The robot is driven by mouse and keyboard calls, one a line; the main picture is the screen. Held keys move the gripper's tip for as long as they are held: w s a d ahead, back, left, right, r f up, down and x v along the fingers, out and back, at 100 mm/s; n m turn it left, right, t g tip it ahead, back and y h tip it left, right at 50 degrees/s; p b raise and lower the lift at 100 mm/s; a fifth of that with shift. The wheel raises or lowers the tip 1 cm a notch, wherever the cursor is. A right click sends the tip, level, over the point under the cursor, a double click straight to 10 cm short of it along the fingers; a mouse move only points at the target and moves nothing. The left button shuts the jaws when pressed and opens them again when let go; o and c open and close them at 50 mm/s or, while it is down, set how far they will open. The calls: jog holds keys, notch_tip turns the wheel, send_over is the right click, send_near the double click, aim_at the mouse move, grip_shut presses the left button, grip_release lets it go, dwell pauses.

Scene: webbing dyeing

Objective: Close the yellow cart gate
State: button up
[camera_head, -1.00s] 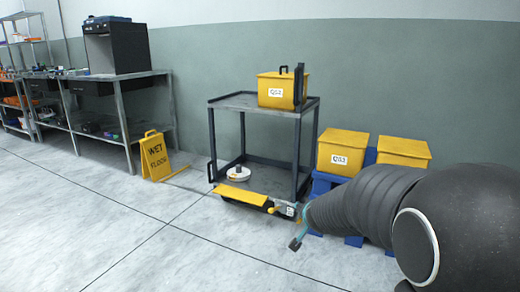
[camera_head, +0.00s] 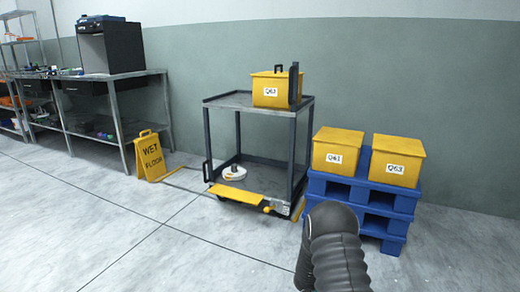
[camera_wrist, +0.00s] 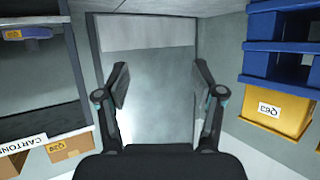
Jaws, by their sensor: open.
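The grey metal cart (camera_head: 206,131) stands by the wall in the head view. Its yellow gate (camera_head: 235,194) is a flat panel low at the cart's front, lying roughly level and jutting out over the floor. A small yellow knob (camera_head: 267,209) shows at its right end. My gripper (camera_wrist: 161,80) is open in the wrist view, with nothing between its fingers. In the head view only my dark arm shows at the bottom, right of the cart, and the gripper is hidden. I cannot make out the gate in the wrist view.
A blue pallet stack (camera_head: 393,225) with two yellow boxes, one left (camera_head: 336,150) and one right (camera_head: 397,160), stands right of the cart. A yellow box (camera_head: 270,89) sits on the cart top. A wet-floor sign (camera_head: 150,156) stands left. Floor in front is clear.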

jog(key=shift+s+f, duration=0.25)
jog(key=shift+s, duration=0.1)
